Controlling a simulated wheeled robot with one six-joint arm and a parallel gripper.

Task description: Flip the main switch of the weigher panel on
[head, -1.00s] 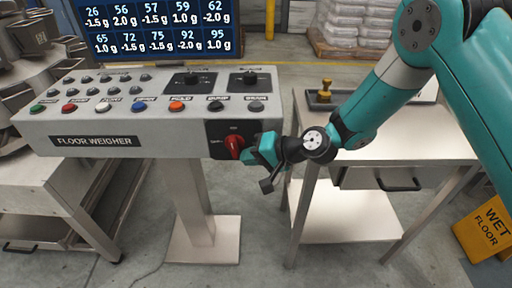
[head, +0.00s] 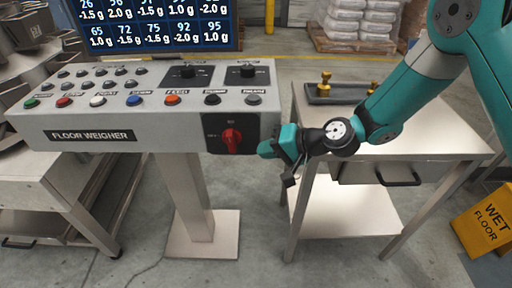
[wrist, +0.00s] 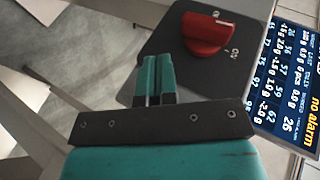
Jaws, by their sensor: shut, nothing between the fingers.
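The weigher panel (head: 140,138) is a grey sloped console marked FLOOR WEIGHER on a pedestal. Its main switch, a red rotary knob (head: 232,140), sits on a black plate (head: 214,146) at the right end of the front face. The knob also shows in the wrist view (wrist: 205,36), with an ON mark beside it; its handle looks near upright in the head view. My gripper (head: 262,148) is just right of the knob, apart from it. In the wrist view my gripper (wrist: 153,62) has its teal fingers together, empty, beside the black plate.
Coloured buttons (head: 172,99) and two black dials (head: 247,73) are on the panel top. A steel table (head: 410,140) with a tray of brass weights (head: 325,88) stands at right. A yellow wet floor sign (head: 485,222) stands far right. A display (head: 150,28) hangs behind.

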